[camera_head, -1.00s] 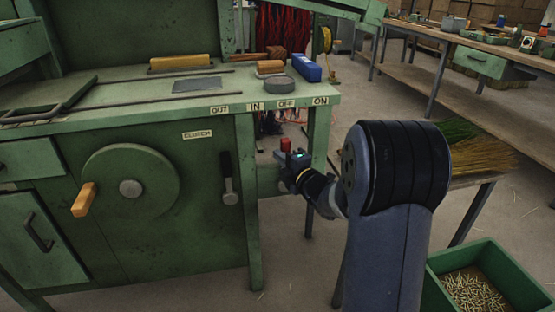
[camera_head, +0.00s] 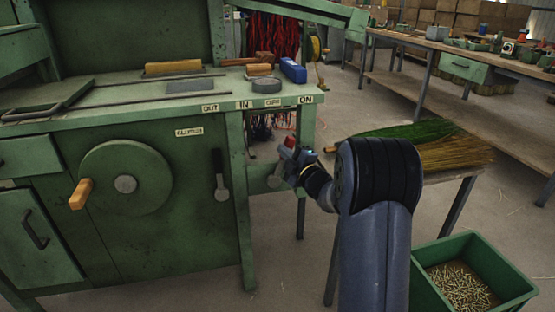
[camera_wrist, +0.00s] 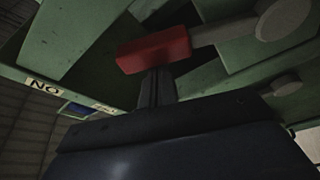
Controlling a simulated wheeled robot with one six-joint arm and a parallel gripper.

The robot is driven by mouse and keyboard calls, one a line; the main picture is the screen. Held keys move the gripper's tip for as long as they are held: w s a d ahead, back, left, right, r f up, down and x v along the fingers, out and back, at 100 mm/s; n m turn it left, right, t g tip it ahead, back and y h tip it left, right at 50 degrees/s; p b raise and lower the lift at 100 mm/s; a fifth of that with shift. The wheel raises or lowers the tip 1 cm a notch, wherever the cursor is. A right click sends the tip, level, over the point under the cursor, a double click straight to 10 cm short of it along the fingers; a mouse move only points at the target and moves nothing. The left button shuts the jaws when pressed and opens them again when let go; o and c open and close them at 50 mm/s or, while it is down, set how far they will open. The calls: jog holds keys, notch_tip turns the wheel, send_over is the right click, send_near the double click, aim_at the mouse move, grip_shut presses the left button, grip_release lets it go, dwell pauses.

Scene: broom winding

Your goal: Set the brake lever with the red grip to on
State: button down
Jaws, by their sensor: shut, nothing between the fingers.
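The brake lever's red grip (camera_head: 289,142) shows at the right end of the green bench front, between and below the OFF label (camera_head: 272,104) and the ON label (camera_head: 306,99). In the wrist view the red grip (camera_wrist: 153,50) joins a grey shaft that runs right to a round pivot. My gripper (camera_head: 283,167) is shut and empty at the lever. In the wrist view its fingertips (camera_wrist: 157,80) reach the red grip's lower side and seem to touch it. The lever's lower part is mostly hidden behind my gripper in the head view.
A black-handled clutch lever (camera_head: 219,175) hangs to the left, beside a crank wheel (camera_head: 126,165). A bench leg (camera_head: 302,200) stands close to my gripper. A bristle table (camera_head: 440,178) and a green bin (camera_head: 415,292) are at right.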

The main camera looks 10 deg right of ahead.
jog(key=shift+d+f+m+t+b, duration=0.1)
jog(key=shift+d+f+m+b, duration=0.15)
jog(key=shift+d, duration=0.25)
jog(key=shift+d+f+m+t+b, duration=0.15)
jog(key=shift+d+m+b, duration=0.2)
jog(key=shift+d, duration=0.2)
jog(key=shift+d+f+m+t+b, duration=0.1)
jog(key=shift+d+f+m+b, duration=0.15)
jog(key=shift+d, duration=0.25)
jog(key=a+r, duration=0.3)
jog(key=a, duration=0.1)
jog(key=p+v, duration=0.2)
jog(key=v, duration=0.8)
jog(key=shift+d+f, duration=0.2)
jog(key=shift+f, duration=0.1)
jog(key=w+b, duration=0.2)
jog(key=w, duration=0.7)
jog(key=shift+w+d+f, duration=0.2)
jog(key=shift+d+f, duration=0.05)
